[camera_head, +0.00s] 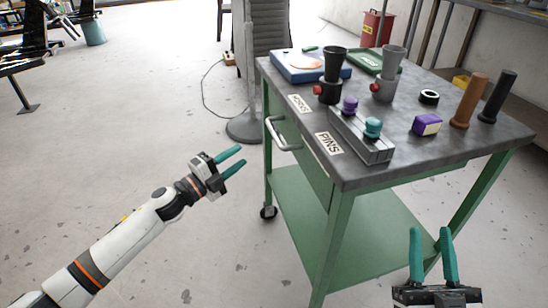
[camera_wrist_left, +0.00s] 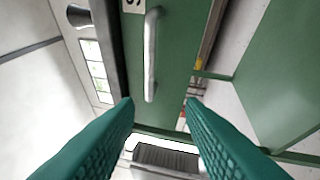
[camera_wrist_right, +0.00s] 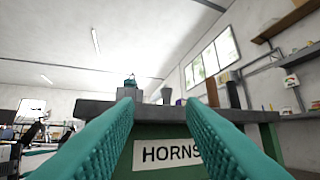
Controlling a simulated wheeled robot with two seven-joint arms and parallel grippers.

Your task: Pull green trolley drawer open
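The green trolley (camera_head: 335,205) stands right of centre in the head view, with a grey top. Its drawer front (camera_head: 300,155) is on the left side and looks closed, with a silver bar handle (camera_head: 281,134). The handle also shows in the left wrist view (camera_wrist_left: 151,55), upright in the picture, ahead of and between the fingers. My left gripper (camera_head: 238,160) is open and empty, left of the handle and apart from it. My right gripper (camera_head: 431,240) is open and empty in front of the trolley's near end. The right wrist view shows a HORNS label (camera_wrist_right: 168,153) between its fingers.
A grey pillar base (camera_head: 243,130) stands behind.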

